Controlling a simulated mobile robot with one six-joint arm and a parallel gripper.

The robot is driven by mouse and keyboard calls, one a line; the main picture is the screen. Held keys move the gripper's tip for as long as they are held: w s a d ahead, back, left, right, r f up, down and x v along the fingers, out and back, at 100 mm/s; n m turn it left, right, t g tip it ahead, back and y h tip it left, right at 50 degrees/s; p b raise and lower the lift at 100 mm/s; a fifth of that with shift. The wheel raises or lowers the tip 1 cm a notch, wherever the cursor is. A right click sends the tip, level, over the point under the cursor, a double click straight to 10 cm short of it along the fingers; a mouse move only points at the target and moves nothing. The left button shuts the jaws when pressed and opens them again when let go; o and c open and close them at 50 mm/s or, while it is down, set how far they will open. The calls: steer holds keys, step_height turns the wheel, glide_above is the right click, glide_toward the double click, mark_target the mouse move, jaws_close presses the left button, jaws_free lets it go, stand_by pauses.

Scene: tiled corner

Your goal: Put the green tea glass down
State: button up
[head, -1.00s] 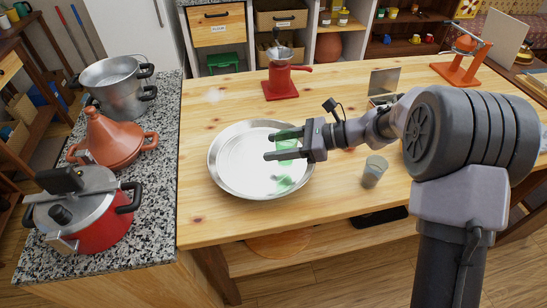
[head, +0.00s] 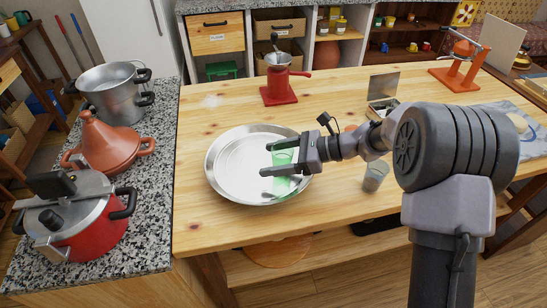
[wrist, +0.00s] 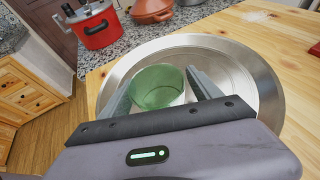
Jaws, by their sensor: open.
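The green tea glass (head: 283,157) stands upright on the right part of a round metal tray (head: 228,177), inside its rim. Its lower part is partly hidden behind a finger in the head view. In the wrist view the glass (wrist: 158,88) sits between my two fingers, over the shiny tray (wrist: 240,70). My gripper (head: 267,159) is open around the glass, one finger on each side; in the wrist view (wrist: 160,92) a small gap shows beside the glass at the right finger. Whether the left finger touches it I cannot tell.
A clear glass (head: 375,175) stands right of the tray, below my arm. A red grinder (head: 278,80) stands behind the tray, and an open metal tin (head: 382,107) at back right. Pots and a tagine (head: 108,146) are on the granite counter at left. The table's front is bare.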

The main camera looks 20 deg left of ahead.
steer(key=shift+d+r, duration=0.25)
steer(key=shift+r, duration=0.1)
steer(key=p+v, duration=0.4)
steer(key=v, duration=0.7)
steer(key=shift+w+d, duration=0.1)
steer(key=shift+d, duration=0.15)
steer(key=s+d+r+n+t+h, duration=0.1)
steer(key=s+d+r+n+h, duration=0.3)
steer(key=s, duration=0.3)
steer(key=s+d+r+n+t+h, duration=0.1)
steer(key=s+d+r+n+h, duration=0.15)
steer(key=s+r, duration=0.4)
steer(key=s+d+n+t+h, duration=0.4)
steer(key=s+d+n+t, duration=0.1)
steer(key=s+d, duration=0.5)
steer(key=shift+s+d+t+h, duration=0.15)
steer(key=shift+s+t+h, duration=0.25)
steer(key=shift+s, duration=0.6)
